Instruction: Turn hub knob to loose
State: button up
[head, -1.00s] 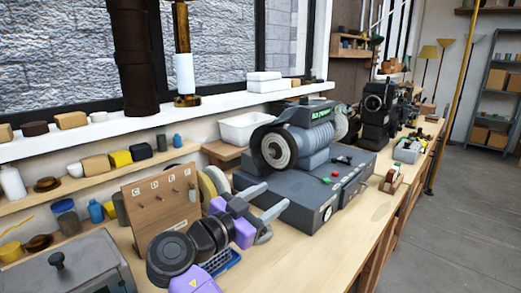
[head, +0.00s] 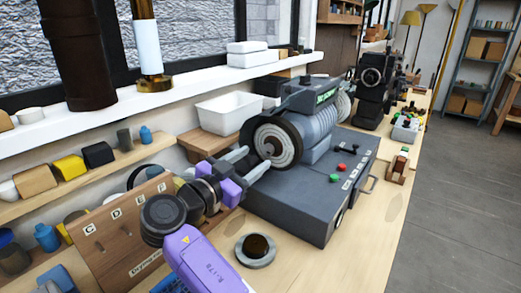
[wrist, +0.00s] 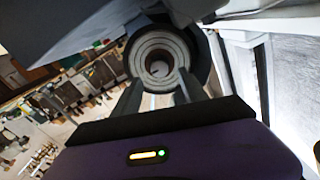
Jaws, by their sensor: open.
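The hub knob (head: 268,148) is the dark round centre of the grey wheel (head: 290,143) on the left end of the machine. It also shows in the wrist view as a round centre (wrist: 158,68) inside pale concentric rings. My gripper (head: 252,158) is open, with its two grey fingers pointing at the wheel face. In the wrist view its fingers (wrist: 160,92) lie low on either side of the hub. I cannot tell whether they touch the knob. Any loose or tight marking on it is too small to read.
The dark grey machine base (head: 290,205) carries red and green buttons. A wooden board (head: 115,235) with letters and pegs stands left of my arm. A round grey dish (head: 256,250) lies on the bench in front. A white bin (head: 228,112) is behind.

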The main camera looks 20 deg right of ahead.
aim_at(266, 151)
jog(key=shift+p+x, duration=0.35)
jog(key=shift+x, duration=2)
jog(key=shift+s, duration=0.1)
grip_shut()
